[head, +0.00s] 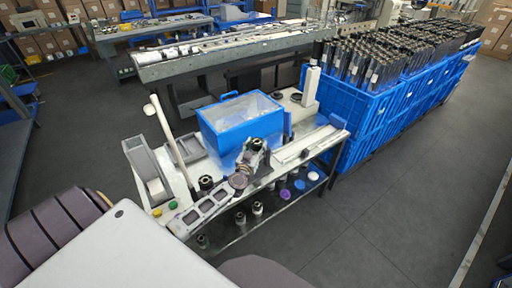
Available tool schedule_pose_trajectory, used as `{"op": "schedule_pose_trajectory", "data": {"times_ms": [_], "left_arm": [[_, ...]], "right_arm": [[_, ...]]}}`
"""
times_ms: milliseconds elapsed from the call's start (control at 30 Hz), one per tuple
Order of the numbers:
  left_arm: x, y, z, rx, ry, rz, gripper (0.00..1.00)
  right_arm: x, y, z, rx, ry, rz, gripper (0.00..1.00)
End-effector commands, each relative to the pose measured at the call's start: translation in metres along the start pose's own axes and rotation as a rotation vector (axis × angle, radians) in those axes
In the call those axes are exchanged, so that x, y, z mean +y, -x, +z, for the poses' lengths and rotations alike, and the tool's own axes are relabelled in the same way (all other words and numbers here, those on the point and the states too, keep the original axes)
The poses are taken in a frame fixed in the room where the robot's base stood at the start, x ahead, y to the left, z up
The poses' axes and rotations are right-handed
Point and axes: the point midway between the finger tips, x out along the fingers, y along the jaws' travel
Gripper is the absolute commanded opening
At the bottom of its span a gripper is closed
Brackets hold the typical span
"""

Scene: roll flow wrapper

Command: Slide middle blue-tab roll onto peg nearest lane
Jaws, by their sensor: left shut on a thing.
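My left gripper (250,157) is over the front of the work table, beside the blue bin's near side. It is shut on a small roll with a dark core (258,144); no tab colour can be made out on it. The roll is tilted and appears to be above the table top, apart from the bin. A long pale strip (308,144), possibly the lane, lies on the table to the right of the gripper. The pegs are too small or hidden to tell apart. My right gripper is not in view.
A blue bin (226,131) with clear film stands on the table, with a grey open holder (146,170) at left. A dark roll (206,182) stands near the front left. Rolls sit on the lower shelf (257,208). Blue crates (365,117) stand at right; the front floor is clear.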

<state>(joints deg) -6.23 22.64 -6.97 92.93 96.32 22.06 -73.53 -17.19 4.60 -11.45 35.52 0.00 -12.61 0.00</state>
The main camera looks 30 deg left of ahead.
Motion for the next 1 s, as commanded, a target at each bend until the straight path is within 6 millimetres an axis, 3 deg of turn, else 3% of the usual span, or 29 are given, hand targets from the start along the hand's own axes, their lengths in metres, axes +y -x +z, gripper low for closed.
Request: {"op": "schedule_pose_trajectory", "data": {"times_ms": [1000], "left_arm": [[0.0,-0.001,0.015,0.002,0.0,0.0,0.19]], "right_arm": [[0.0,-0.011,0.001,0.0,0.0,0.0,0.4]]}}
